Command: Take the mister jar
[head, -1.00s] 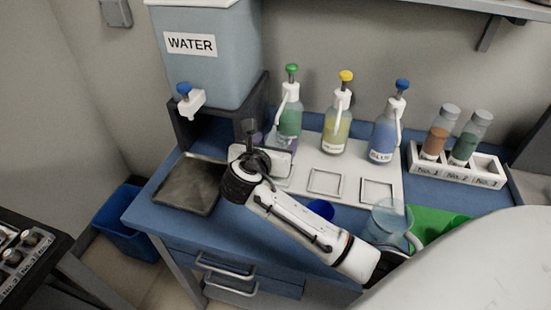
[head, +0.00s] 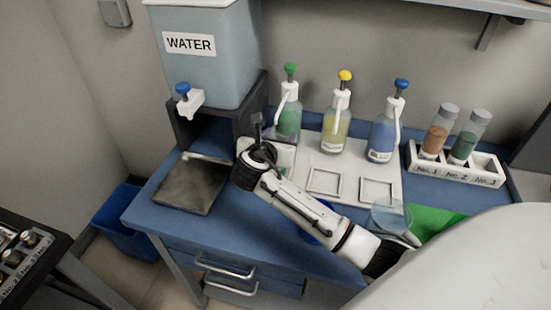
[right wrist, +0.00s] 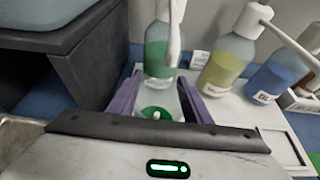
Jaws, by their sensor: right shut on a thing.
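The mister jar (right wrist: 160,98) is a small clear jar with a green disc and a small white piece in it, seen in the right wrist view. It stands between the purple fingers of my right gripper (right wrist: 158,100), which is shut on it. In the head view my right gripper (head: 268,133) is at the left end of the white tray, in front of the green pump bottle (head: 288,122). The jar is mostly hidden there by my wrist. My left gripper is out of view.
Yellow (head: 336,128) and blue (head: 384,136) pump bottles stand right of the green one. A water tank (head: 205,60) on a dark stand is at the left, with a grey tray (head: 190,190) before it. A vial rack (head: 455,170) and a clear beaker (head: 388,217) are at the right.

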